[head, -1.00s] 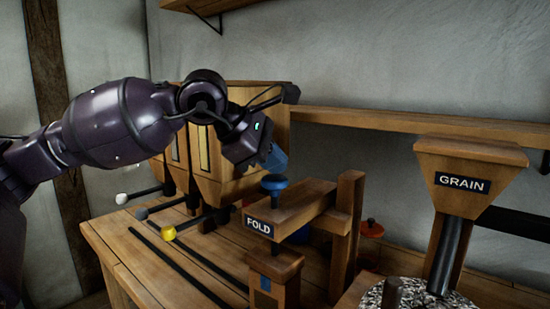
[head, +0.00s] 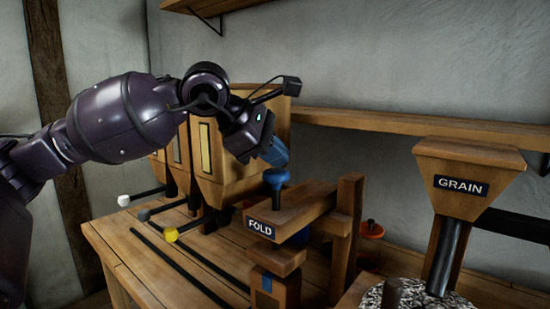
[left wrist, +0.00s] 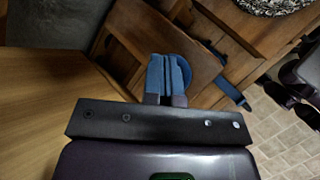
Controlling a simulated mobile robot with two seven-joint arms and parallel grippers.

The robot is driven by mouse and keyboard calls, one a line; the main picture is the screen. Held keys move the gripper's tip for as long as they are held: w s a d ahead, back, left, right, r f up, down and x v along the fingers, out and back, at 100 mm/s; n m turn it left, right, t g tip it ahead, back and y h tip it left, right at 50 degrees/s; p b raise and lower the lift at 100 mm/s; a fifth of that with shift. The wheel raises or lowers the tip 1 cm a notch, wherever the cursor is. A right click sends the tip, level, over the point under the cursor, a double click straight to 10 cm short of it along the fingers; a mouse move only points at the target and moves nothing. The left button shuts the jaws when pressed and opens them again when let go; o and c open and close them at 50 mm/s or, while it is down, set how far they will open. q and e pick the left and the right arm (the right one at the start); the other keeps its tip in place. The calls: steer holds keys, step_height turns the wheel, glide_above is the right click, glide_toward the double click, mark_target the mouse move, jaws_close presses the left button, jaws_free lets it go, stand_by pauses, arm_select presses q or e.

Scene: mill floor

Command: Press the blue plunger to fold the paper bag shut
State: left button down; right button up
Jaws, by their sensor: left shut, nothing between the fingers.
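The blue plunger (head: 276,177) has a round cap on a stem. It stands on the wooden arm of the press labelled FOLD (head: 300,211). My left gripper (head: 275,153) is shut and empty, its blue fingertips right over the cap; I cannot tell whether they touch. In the left wrist view the shut fingers (left wrist: 166,76) cover part of the round cap (left wrist: 182,70). Below the arm a wooden block (head: 277,260) hangs just above a post (head: 284,291) with a blue patch. I cannot make out a paper bag.
Wooden hoppers (head: 207,150) with ball-tipped levers, one yellow (head: 171,234), stand behind at the left. The GRAIN hopper (head: 468,170) and its dark chute stand at the right, above a speckled round stone (head: 440,297). An upright post (head: 347,225) closes the press's right side.

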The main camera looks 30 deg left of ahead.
arm_select(q)
steer(key=shift+r+p, duration=0.4)
steer(key=shift+r, duration=1.05)
arm_select(e)
steer(key=shift+w+r, duration=0.2)
steer(key=shift+r, duration=0.3)
steer(key=shift+w+r, duration=0.15)
steer(key=shift+r, duration=0.3)
arm_select(q)
steer(key=shift+r, duration=0.1)
steer(key=shift+r+p, duration=0.4)
steer(key=shift+r, duration=0.15)
step_height(320, 180, up, 4)
steer(key=shift+f+p, duration=0.1)
steer(key=shift+p, duration=0.85)
arm_select(e)
steer(key=r, duration=0.2)
steer(key=w+r, duration=0.1)
steer(key=shift+w+d+r+t, duration=0.1)
steer(key=shift+d+r+t, duration=0.05)
steer(key=shift+r+t, duration=0.25)
steer(key=shift+a, duration=0.2)
